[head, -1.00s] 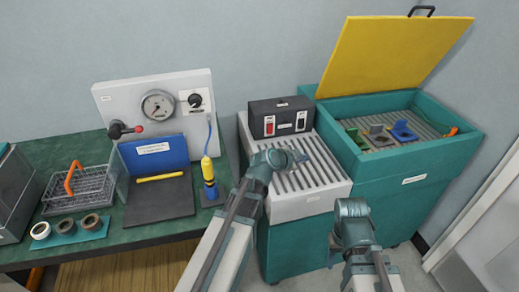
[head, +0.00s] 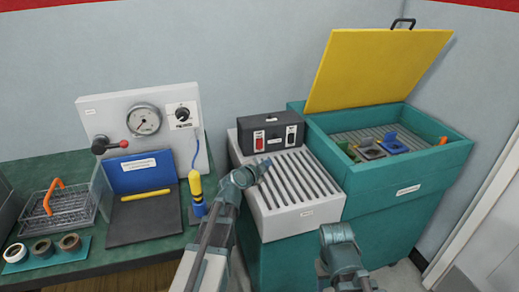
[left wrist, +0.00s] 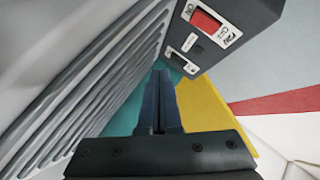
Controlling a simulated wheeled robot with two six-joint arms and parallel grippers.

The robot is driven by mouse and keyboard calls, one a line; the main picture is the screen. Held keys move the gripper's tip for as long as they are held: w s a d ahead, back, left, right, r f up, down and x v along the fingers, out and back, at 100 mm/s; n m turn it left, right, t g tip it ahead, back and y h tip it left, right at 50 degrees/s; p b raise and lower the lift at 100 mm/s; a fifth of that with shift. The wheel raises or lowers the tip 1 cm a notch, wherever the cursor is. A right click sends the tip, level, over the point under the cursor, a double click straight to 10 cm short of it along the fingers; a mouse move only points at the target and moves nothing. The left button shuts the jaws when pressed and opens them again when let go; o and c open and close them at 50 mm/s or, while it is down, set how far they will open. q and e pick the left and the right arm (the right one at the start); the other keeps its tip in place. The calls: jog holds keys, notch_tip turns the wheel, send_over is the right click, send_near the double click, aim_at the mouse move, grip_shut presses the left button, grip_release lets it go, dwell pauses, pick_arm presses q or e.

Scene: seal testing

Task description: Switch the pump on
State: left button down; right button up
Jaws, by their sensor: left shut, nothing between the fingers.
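A dark control box (head: 271,135) sits at the back of the light grey slatted unit (head: 307,213). Its front has a red switch (head: 259,141) on the left and a black switch (head: 291,136) on the right. My left gripper (head: 264,164) is shut and empty, over the slats just in front of the box and below the red switch. In the left wrist view the shut fingers (left wrist: 160,76) point past the box's lower part. The red rocker (left wrist: 205,20) shows there with a label beside it. My right arm shows at the bottom, but its fingers do not.
A teal cabinet (head: 405,190) with a raised yellow lid (head: 375,68) stands to the right. On the left, a green bench (head: 30,172) holds a gauge panel (head: 90,120), a yellow bottle (head: 196,185) and a wire basket (head: 68,208).

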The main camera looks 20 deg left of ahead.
pick_arm(q)
jog(key=shift+w+a+f+b, duration=0.2)
jog(key=shift+w+a, duration=0.6)
jog(key=shift+w, duration=0.35)
jog(key=shift+w+a+f+b, duration=0.15)
jog(key=shift+w+a, duration=0.65)
jog(key=shift+w, duration=0.4)
jog(key=shift+w+a+f+b, duration=0.2)
jog(key=shift+w+a, duration=0.6)
jog(key=shift+w, duration=0.35)
jog(key=shift+w, duration=0.15)
jog(key=shift+w+a, duration=0.2)
jog(key=shift+w, duration=0.05)
jog(key=shift+w+a, duration=0.2)
jog(key=shift+w, duration=0.05)
jog(key=shift+s+d, duration=0.45)
jog(key=shift+s, duration=0.2)
jog(key=shift+s, duration=0.1)
jog(key=shift+s+d+r+p, duration=0.2)
jog(key=shift+s+d, duration=0.5)
jog(key=shift+s, duration=0.3)
jog(key=shift+s+d+r+p, duration=0.15)
jog(key=shift+s+d, duration=0.55)
jog(key=shift+s, duration=0.25)
